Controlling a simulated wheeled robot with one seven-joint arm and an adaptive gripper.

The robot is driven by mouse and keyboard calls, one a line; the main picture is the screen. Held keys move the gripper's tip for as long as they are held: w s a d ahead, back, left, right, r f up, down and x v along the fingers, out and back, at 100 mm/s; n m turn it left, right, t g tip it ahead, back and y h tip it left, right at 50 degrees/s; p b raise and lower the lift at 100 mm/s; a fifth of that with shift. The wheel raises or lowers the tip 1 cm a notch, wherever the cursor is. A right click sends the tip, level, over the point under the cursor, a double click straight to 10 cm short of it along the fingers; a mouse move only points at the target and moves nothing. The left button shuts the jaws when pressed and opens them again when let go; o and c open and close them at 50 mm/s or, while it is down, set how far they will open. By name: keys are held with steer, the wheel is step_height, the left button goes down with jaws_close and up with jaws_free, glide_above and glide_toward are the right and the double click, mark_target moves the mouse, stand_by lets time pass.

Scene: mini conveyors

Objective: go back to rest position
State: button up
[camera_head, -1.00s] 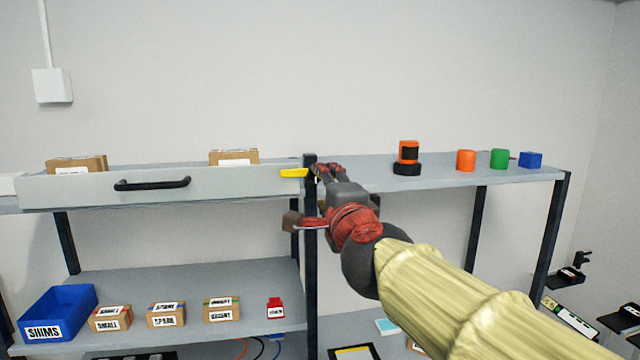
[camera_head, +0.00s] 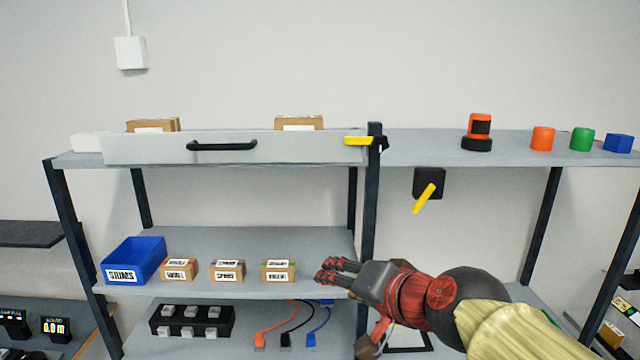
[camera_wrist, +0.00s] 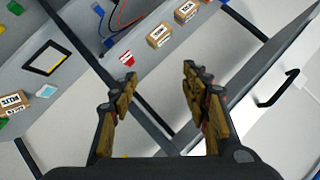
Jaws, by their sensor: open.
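My gripper (camera_head: 338,272) is in front of the right part of the middle shelf in the head view, its fingers pointing left. In the wrist view my gripper (camera_wrist: 158,88) is open, with nothing between its two fingers. A small red item (camera_wrist: 127,58) lies on the shelf beyond the left finger there. In the head view the red item cannot be made out behind my gripper.
A drawer front with a black handle (camera_head: 222,146) spans the upper left shelf. A dark post (camera_head: 370,200) stands close behind my arm. A blue SHIMS bin (camera_head: 148,252) and small boxes (camera_head: 228,269) stand on the middle shelf. A yellow lever (camera_head: 424,199) sticks out at right.

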steer(key=s+d+f+n+g+h+b, duration=0.2)
steer(key=s+d+f+b, duration=0.2)
steer(key=s+d+f, duration=0.3)
steer(key=s+d+f+n+g+h+b, duration=0.2)
steer(key=s+d+f, duration=0.5)
steer(key=s+f, duration=0.6)
step_height(320, 180, down, 5)
steer(key=shift+f+n+g+h+b, duration=0.15)
steer(key=shift+n+g+h+b, duration=0.35)
steer(key=shift+b, duration=0.45)
steer(key=shift+d, duration=0.1)
